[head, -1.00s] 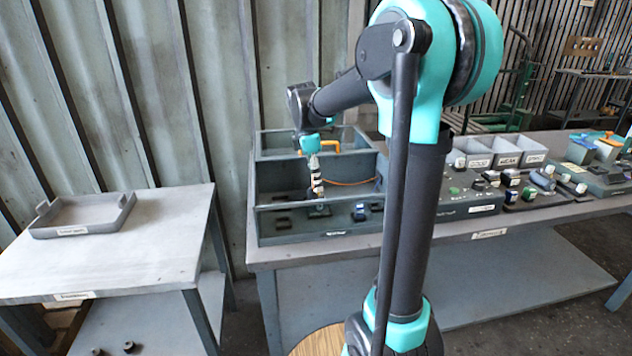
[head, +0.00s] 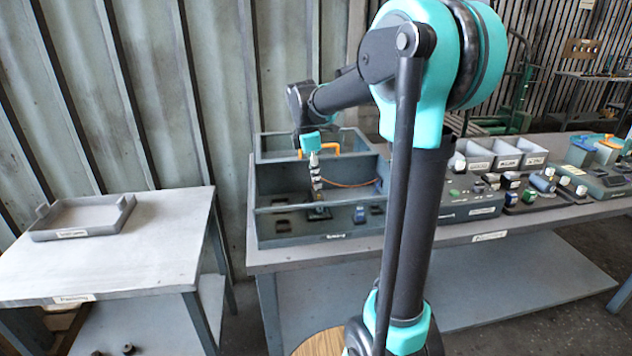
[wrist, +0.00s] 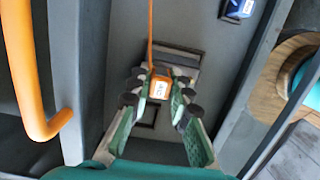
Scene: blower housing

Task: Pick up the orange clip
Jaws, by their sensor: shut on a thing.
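The orange clip (wrist: 158,87) is a small orange block with a white label. In the wrist view it sits between the two fingers of my gripper (wrist: 158,96), which are shut on it. An orange cord runs from it toward the top of that view. In the head view my gripper (head: 317,184) points down inside the large front compartment of a grey-blue box (head: 270,227). The clip is too small to make out there.
An orange handle (head: 336,149) stands over the box's divider, close beside my gripper; it shows large at left in the wrist view (wrist: 33,105). A blue item (head: 360,214) lies in the box. Grey bins (head: 506,160) stand right. A tray (head: 85,233) rests on the left table.

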